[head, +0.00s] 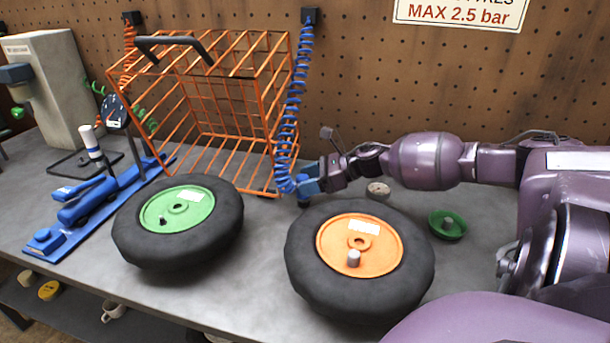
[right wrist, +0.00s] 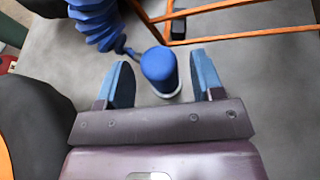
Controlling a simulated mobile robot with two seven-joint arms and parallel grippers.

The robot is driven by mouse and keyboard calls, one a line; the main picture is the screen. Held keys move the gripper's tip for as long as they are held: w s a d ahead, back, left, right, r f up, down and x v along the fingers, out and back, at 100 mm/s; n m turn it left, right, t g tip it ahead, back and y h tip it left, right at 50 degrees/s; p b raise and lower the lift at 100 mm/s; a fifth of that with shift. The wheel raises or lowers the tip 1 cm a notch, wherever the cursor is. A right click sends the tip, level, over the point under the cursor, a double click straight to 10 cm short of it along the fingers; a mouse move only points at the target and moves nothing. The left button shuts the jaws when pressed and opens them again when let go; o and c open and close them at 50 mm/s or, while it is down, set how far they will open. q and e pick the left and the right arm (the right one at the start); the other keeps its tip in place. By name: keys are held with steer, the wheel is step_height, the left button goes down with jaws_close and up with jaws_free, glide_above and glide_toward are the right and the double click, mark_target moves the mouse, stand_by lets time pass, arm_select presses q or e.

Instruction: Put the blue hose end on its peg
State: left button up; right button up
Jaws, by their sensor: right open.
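The blue coiled hose (head: 293,100) hangs from a black bracket on the pegboard down to the bench. Its blue end (right wrist: 158,68) is a short cylinder standing on the bench, with a pale rim at its foot. The hose coil (right wrist: 95,15) joins it by a thin tail. My right gripper (head: 309,187) is low at the back of the bench, beside the coil's lower end. In the right wrist view its fingers (right wrist: 163,84) are open, with the hose end between their tips and gaps on both sides. I cannot pick out the peg with certainty. My left gripper is out of view.
An orange wire cage (head: 220,128) stands left of the hose. A green-hubbed wheel (head: 178,220) and an orange-hubbed wheel (head: 360,260) lie flat in front. A green dish (head: 447,225) and a small pale dish (head: 378,190) sit near my right forearm.

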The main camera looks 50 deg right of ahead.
steer(key=p+v, duration=0.3)
steer(key=v, duration=0.7)
steer(key=shift+s+d, duration=0.2)
steer(key=shift+s, duration=0.1)
steer(key=shift+r, duration=0.2)
